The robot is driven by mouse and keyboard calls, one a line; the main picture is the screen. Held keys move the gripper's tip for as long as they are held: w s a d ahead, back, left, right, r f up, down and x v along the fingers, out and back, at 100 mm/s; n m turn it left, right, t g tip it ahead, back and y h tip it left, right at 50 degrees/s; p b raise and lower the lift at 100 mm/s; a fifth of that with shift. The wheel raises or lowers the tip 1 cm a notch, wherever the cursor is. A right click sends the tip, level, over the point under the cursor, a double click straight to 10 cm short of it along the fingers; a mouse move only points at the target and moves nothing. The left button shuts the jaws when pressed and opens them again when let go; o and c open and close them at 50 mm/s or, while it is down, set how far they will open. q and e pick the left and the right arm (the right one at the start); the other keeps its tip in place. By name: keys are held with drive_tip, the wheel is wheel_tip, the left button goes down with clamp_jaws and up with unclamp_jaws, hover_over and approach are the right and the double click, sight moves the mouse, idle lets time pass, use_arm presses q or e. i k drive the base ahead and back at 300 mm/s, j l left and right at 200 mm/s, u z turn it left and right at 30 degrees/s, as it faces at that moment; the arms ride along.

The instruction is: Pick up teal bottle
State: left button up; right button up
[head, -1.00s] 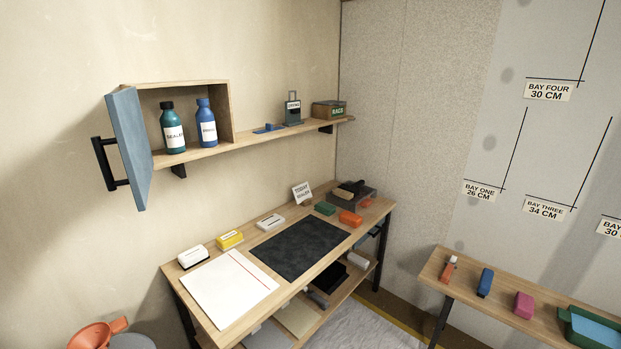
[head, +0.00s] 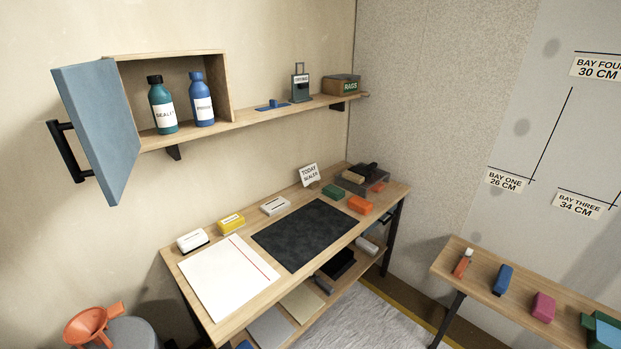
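The teal bottle (head: 162,106) has a dark cap and a white label that reads sealer. It stands upright in the open wooden cabinet (head: 222,57) on the wall shelf, at the upper left of the head view. A blue bottle (head: 201,101) with a white label stands just right of it, close beside it. The cabinet's blue door (head: 98,130) hangs open to the left, with a black handle (head: 66,150). Neither of my grippers shows in the head view.
Below the shelf (head: 250,117) is a workbench with a white sheet (head: 228,275), a dark mat (head: 304,234), several small boxes and a sign (head: 310,175) reading today sealer. An orange funnel (head: 92,324) sits at the lower left. A second bench (head: 480,262) stands right.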

sight(160, 100)
drive_tip(key=i+l+u, duration=0.45)
drive_tip(key=u, duration=0.3)
drive_tip(key=i+l+u, duration=0.1)
drive_tip(key=l+u, duration=0.25)
drive_tip(key=i+l+u, duration=0.1)
drive_tip(key=l+u, duration=0.3)
drive_tip(key=l, duration=0.1)
